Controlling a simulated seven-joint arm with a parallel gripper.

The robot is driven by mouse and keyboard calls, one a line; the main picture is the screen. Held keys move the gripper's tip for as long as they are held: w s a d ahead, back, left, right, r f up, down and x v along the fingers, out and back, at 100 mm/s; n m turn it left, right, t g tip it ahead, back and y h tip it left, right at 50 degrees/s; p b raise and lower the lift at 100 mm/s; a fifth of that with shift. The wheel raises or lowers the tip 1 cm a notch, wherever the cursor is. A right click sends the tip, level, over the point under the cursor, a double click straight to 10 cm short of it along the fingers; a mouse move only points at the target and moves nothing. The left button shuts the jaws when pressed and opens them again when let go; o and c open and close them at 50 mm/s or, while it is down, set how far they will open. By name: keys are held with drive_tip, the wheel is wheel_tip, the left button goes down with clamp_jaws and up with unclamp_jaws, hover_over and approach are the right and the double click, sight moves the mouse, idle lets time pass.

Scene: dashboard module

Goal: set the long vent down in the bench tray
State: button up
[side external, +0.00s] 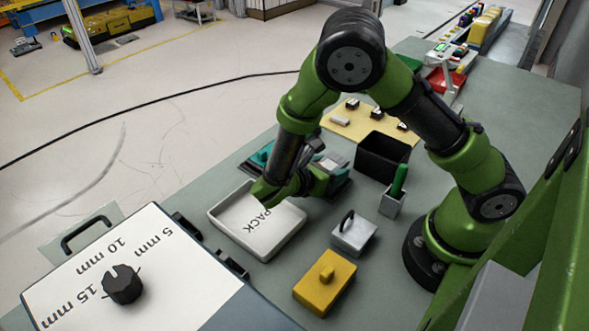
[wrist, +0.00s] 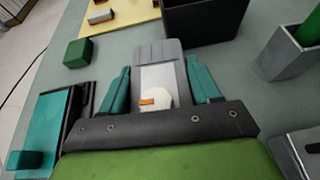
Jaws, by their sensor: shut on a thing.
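My gripper (wrist: 159,76) has its two teal fingers on either side of a pale grey piece with a slatted far end, which I take as the long vent (wrist: 156,52). A white rounded part with an orange tab lies between the fingers near the palm. In the side view my gripper (side external: 324,172) is beyond and right of a white tray marked PACK (side external: 292,240), outside its walls. The grey vent (side external: 332,162) shows only in part there. The tray holds nothing that I can see; my arm covers its far edge. The vent's height above the bench is unclear.
A black bin (side external: 385,158) and a grey cup with a green item (side external: 391,206) stand right of my gripper. A grey handled block (side external: 354,232) and yellow block (side external: 324,283) are nearer. A teal fixture (wrist: 46,125) and green cube (wrist: 77,53) lie left.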

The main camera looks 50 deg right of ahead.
sight(329, 165)
wheel_tip(329, 165, up, 21)
drive_tip(key=s+a+f+m+g+y, duration=0.45)
drive_tip(key=m+g+y, duration=0.2)
drive_tip(key=m, duration=0.25)
drive_tip(key=s+a+f+m+g+y, duration=0.35)
drive_tip(key=a+m+g+y, duration=0.25)
drive_tip(key=m+y, duration=0.25)
drive_tip(key=w+a+r+m+t+y, duration=0.4)
drive_tip(key=w+m+t+y, duration=0.25)
drive_tip(key=m, duration=0.25)
drive_tip(key=w+a+r+m+t+y, duration=0.45)
drive_tip(key=w+m+t+y, duration=0.2)
drive_tip(key=m, duration=0.25)
wheel_tip(329, 165, down, 14)
drive_tip(key=h, duration=0.1)
drive_tip(key=shift+r, duration=0.25)
drive_tip(key=shift+f, duration=2.85)
